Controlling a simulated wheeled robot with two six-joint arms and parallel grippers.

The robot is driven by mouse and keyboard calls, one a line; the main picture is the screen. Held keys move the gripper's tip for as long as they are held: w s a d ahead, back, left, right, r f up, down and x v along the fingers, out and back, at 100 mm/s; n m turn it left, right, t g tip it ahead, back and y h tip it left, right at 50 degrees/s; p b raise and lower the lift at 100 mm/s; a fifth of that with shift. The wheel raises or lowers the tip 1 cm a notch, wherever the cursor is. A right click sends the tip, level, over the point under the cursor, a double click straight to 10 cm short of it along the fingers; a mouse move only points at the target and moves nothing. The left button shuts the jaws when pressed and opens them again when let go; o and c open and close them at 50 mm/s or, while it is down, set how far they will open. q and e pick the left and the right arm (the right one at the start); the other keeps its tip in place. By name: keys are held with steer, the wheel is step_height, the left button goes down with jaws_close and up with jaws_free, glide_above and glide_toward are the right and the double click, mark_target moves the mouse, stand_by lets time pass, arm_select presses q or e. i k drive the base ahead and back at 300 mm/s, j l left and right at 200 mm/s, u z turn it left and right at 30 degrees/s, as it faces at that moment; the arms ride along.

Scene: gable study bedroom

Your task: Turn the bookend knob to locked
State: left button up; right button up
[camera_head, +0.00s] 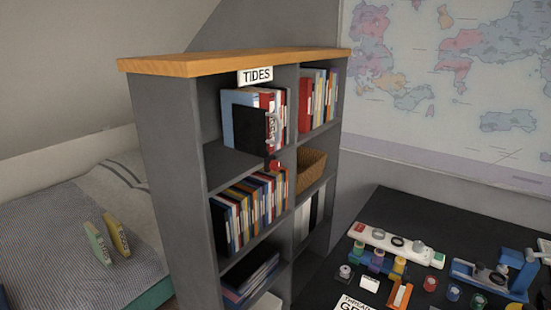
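A black bookend (247,129) stands at the front of the books in the upper left shelf compartment, under a white "TIDES" sign (255,76). A pale vertical marked strip (271,130) shows at its right edge. A small red knob (274,165) sits low at the bookend's right end, near the shelf edge. The knob is too small to tell which position it points to. Neither of my grippers is in view.
The grey bookcase (172,180) has a wooden top and several book-filled compartments, one with a wicker basket (311,168). A bed (60,225) with two books is at left. A dark desk (440,225) with small coloured devices is at right.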

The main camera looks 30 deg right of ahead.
mark_target(274, 165)
steer(key=j+z, duration=0.1)
steer(key=z, duration=1.55)
